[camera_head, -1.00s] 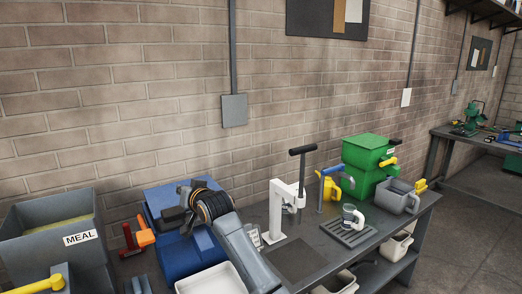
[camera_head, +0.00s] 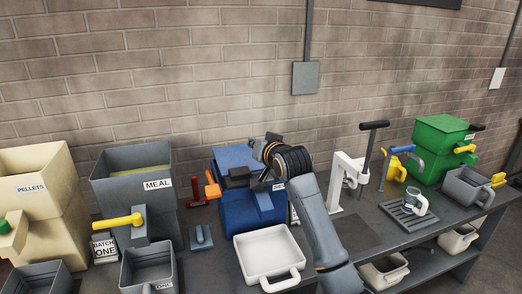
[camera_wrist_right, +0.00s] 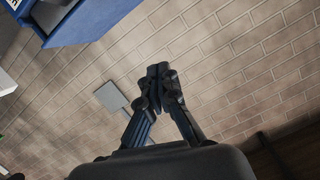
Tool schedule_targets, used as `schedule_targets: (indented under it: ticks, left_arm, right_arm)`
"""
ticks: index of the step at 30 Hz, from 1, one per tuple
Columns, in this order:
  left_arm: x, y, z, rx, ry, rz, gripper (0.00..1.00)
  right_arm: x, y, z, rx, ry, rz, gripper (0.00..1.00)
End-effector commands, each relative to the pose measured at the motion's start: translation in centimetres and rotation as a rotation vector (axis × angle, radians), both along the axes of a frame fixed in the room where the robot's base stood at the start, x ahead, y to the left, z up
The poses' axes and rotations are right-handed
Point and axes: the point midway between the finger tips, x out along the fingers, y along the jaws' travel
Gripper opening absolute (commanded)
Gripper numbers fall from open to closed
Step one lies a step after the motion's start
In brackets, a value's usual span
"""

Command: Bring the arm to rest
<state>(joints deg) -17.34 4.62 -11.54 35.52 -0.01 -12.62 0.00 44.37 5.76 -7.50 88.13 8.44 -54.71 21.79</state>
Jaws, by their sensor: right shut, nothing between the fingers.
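My right arm (camera_head: 322,222) rises from the bottom of the head view, right of its middle. Its gripper (camera_head: 258,181) is at the upper left end of the arm, in front of the blue machine (camera_head: 238,208). In the right wrist view the two dark fingers of the gripper (camera_wrist_right: 158,72) meet at their tips, with nothing between them. Behind them is the brick wall. My left gripper is in neither view.
A white tray (camera_head: 244,262) with a handle lies left of the arm. The grey MEAL bin (camera_head: 118,200) and cream PELLETS bin (camera_head: 30,205) stand at left. A white press (camera_head: 338,185), a drip tray (camera_head: 394,212) and a green machine (camera_head: 430,160) stand at right.

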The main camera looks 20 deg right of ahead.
Motion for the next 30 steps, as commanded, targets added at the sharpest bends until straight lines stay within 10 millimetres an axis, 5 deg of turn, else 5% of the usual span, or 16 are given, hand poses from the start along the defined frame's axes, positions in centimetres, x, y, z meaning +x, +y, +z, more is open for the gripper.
schedule_targets:
  ticks: [11, 14, 20, 24, 30]
  left_arm:
    - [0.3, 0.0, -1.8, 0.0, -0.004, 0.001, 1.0]
    - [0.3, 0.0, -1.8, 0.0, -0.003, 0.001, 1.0]
    - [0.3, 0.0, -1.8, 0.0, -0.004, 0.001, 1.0]
    - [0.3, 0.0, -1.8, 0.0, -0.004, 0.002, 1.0]
    - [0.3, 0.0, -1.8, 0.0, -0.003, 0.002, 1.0]
  right_arm:
    - [-4.6, -0.1, 0.9, -0.002, 0.002, 0.001, 0.0]
    - [-5.4, -0.1, -0.8, -0.013, 0.031, 0.001, 0.0]
    - [-10.5, -0.1, -11.2, -0.098, 0.2, 0.02, 0.0]
    - [-17.2, -0.1, -19.6, -0.179, 0.363, 0.051, 0.0]
    - [-28.9, -0.3, -28.8, -0.284, 0.601, 0.115, 0.0]
